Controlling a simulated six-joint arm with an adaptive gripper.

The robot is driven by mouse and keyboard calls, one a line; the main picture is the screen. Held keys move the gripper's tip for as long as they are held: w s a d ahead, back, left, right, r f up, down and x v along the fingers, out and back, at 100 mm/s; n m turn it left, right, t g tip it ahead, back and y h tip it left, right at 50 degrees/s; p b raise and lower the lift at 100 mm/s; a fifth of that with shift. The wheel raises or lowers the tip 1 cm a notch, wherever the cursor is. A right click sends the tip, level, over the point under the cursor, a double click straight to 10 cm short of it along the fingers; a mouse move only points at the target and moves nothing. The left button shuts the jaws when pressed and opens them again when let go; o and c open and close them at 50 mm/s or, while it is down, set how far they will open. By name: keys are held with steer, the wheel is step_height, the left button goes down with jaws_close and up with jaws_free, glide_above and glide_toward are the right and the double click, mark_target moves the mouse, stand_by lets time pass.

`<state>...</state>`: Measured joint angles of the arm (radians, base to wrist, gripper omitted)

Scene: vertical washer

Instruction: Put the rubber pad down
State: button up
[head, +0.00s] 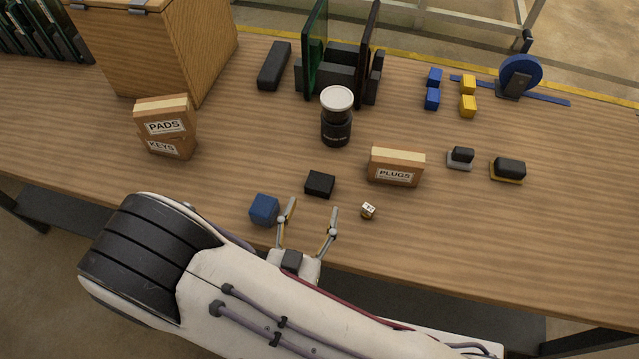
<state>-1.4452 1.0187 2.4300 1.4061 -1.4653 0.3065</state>
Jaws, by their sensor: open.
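A small black block (320,184), which looks like the rubber pad, rests on the wooden table just beyond my fingertips. My gripper (313,208) is open, its two fingers spread and pointing toward the block. Nothing shows between the fingers. Whether a fingertip touches the block cannot be told from this view.
A blue cube (264,209) sits close left of my gripper, and a small white die (368,211) close right. A PLUGS box (396,167), a dark jar with white lid (337,118) and stacked PADS and KEYS boxes (166,127) stand farther back. Table is clear toward the right front.

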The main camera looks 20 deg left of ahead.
step_height(320, 180, up, 13)
steer(key=m+g, duration=0.8)
glide_toward(326, 184)
steer(key=w+f, duration=0.1)
steer(key=w+d+f, duration=0.1)
steer(key=shift+w+f, duration=0.1)
steer(key=shift+w, duration=0.3)
steer(key=shift+w+a+f+m+g, duration=0.15)
steer(key=shift+w+f+m+g, duration=0.25)
steer(key=shift+f+m, duration=0.15)
steer(key=shift+w+a+f+m+g+y, duration=0.1)
steer(key=shift+w+m+g+y, duration=0.1)
steer(key=shift+m+g+y, duration=0.25)
steer(key=shift+w+a+f+m+g+y, duration=0.1)
steer(key=shift+w+m+g+y, duration=0.15)
steer(key=shift+m+g, duration=0.3)
steer(key=shift+w+r+m+g+y, duration=0.35)
steer(key=shift+m+g+y, duration=0.25)
steer(key=shift+m, duration=0.25)
steer(key=shift+w+r+m+g+y, duration=0.35)
steer(key=shift+r+m+g+y, duration=0.15)
steer(key=shift+r+m+y, duration=0.25)
steer(key=d+r+m+g+y, duration=0.3)
steer(key=d+r+m+y, duration=0.15)
steer(key=r, duration=0.65)
steer(key=f, duration=1.1)
steer(key=shift+w+d, duration=0.15)
steer(key=shift+w, duration=0.2)
